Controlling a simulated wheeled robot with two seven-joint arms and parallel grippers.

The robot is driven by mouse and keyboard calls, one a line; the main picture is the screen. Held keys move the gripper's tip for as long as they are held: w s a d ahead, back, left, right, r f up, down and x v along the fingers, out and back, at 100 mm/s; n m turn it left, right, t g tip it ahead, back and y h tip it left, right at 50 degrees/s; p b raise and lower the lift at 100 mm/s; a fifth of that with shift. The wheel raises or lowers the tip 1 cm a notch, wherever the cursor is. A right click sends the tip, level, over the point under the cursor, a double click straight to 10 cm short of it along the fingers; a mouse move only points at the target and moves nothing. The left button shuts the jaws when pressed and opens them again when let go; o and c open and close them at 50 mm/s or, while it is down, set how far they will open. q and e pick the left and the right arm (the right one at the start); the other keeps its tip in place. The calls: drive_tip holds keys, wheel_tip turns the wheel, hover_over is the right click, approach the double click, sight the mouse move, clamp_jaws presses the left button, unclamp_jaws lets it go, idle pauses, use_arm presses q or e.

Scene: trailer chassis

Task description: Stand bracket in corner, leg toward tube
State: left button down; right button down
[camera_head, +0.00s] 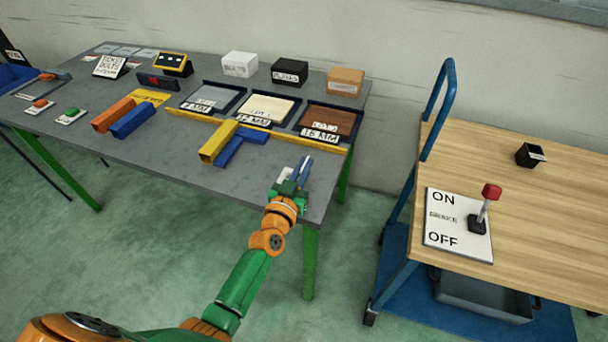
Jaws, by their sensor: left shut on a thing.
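My left gripper (293,183) is at the right front part of the grey table, pointing away from me. It is shut on a small grey-blue piece (304,166), which looks like the bracket; the jaws hide part of it, so I cannot tell how its leg points. A yellow tube (217,144) lies on the table to the left of the gripper. A blue bar (230,151) lies against the yellow tube and forms a corner with it. The held piece is apart from both, to their right. My right gripper is not in view.
A yellow strip (192,117) runs behind the tubes, before trays of grey, cream and brown plates (330,121). An orange tube (113,114) and another blue tube (133,120) lie further left. A wooden-topped cart with an ON/OFF lever (484,207) stands right. The table's front middle is clear.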

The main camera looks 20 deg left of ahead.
use_arm(q)
drive_tip(key=c, duration=1.4)
unclamp_jaws()
drive_tip(key=shift+s+f, duration=0.1)
drive_tip(key=shift+c, duration=0.2)
drive_tip(key=o, duration=0.4)
drive_tip(key=shift+o, duration=0.2)
